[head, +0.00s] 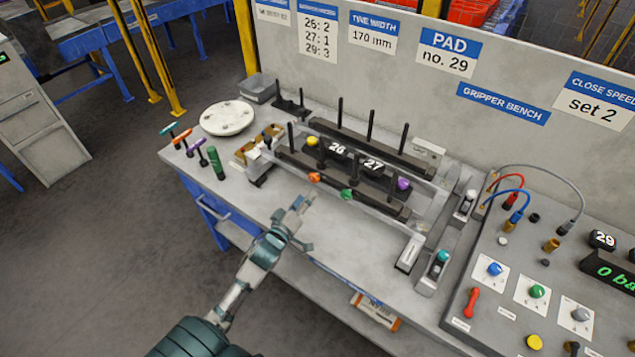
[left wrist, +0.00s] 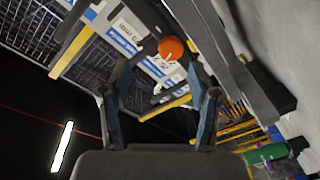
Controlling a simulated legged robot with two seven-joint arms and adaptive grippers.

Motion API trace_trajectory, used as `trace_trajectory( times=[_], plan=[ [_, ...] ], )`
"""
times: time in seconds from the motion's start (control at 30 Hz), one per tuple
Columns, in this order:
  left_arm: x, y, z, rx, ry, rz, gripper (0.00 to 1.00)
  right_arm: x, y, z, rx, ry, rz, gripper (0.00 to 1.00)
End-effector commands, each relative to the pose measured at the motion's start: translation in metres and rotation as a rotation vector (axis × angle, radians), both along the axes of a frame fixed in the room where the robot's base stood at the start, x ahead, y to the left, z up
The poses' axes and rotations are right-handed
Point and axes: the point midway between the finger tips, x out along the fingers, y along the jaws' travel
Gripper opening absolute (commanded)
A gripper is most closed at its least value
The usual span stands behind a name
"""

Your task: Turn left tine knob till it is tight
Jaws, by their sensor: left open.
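An orange knob (head: 314,178) sits on the front face of the tine assembly, at the left part of its front bar (head: 340,180). A green knob (head: 346,194) sits to its right on the same bar. My left gripper (head: 303,221) is open and empty, in front of the bar and just below the orange knob in the picture. In the left wrist view the orange knob (left wrist: 171,48) shows just beyond and between the fingertips (left wrist: 160,78), apart from them. My right gripper is not in view. The frames do not show how tight the knobs are.
A yellow knob (head: 312,141) and a purple knob (head: 404,184) sit near black pads marked 26 and 27. Upright black pins rise from both bars. Tools stand at the bench's left end beside a round white plate (head: 228,118). A control panel (head: 540,290) fills the right.

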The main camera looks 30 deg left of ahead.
Motion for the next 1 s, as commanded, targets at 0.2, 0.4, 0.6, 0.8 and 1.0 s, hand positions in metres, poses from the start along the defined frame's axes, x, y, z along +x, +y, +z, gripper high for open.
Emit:
trace_trajectory(
  times=[0.2, 0.4, 0.6, 0.8, 1.0],
  plan=[
    [0.047, 0.007, 0.000, 0.002, 0.000, 0.002, 0.62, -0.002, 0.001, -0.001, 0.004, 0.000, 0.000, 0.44],
    [0.070, -0.002, 0.001, 0.010, 0.003, 0.002, 0.62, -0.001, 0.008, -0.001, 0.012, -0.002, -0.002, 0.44],
    [0.075, -0.006, 0.002, 0.012, 0.004, 0.001, 0.62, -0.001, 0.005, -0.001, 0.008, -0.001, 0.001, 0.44],
    [0.075, 0.002, 0.000, 0.006, 0.004, 0.002, 0.52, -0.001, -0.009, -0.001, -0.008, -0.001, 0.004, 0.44],
    [0.074, 0.007, 0.000, 0.003, -0.001, 0.002, 0.03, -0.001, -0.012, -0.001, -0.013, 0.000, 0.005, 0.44]
  ],
)
